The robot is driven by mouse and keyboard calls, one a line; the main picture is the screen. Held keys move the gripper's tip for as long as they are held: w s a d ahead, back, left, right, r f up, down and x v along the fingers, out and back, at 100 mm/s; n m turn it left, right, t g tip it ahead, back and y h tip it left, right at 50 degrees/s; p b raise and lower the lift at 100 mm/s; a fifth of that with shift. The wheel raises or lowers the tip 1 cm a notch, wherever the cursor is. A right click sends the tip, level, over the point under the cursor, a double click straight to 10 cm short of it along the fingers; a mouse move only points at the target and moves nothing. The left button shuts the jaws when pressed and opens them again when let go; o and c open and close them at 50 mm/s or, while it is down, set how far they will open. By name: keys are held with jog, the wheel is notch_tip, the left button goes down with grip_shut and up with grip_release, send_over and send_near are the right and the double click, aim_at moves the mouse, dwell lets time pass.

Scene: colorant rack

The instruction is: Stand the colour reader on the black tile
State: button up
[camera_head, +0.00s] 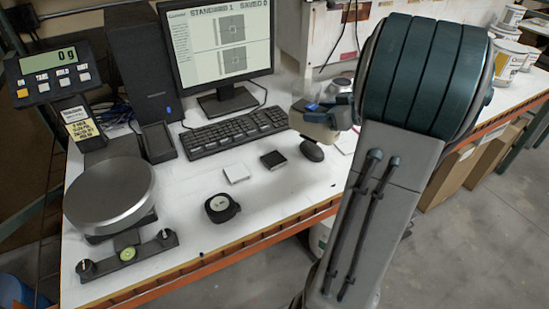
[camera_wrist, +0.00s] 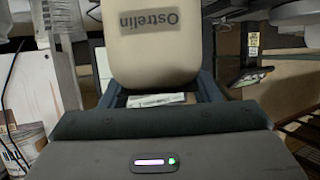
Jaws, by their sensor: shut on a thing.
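In the wrist view, the reader's beige body (camera_wrist: 152,58) fills the upper middle, with a dark "Ostrelin" label upside down, between my gripper's fingers (camera_wrist: 160,88). The black tile (camera_head: 273,160) lies flat on the white table, to the lower left of the reader in the head view. Nothing stands on the tile. The reader's underside is not clearly seen.
A white tile (camera_head: 236,173) lies left of the black tile. A dark mouse (camera_head: 312,151) is close on its right. The keyboard (camera_head: 235,132) lies behind, with the monitor beyond. A round black object (camera_head: 221,208) sits nearer the front edge. A scale (camera_head: 110,195) stands at left.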

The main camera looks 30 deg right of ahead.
jog(key=shift+w+a+f, duration=1.25)
jog(key=shift+a+f, duration=0.2)
jog(key=shift+f, duration=0.35)
jog(key=shift+w+a+f, duration=1.2)
jog(key=shift+a+f, duration=0.25)
jog(key=shift+f, duration=0.35)
jog(key=shift+w+a+f, duration=1.25)
jog(key=shift+a+f, duration=0.2)
jog(key=shift+f, duration=0.35)
jog(key=shift+f+b, duration=0.2)
jog(key=shift+b, duration=0.1)
jog(key=o, duration=1.6)
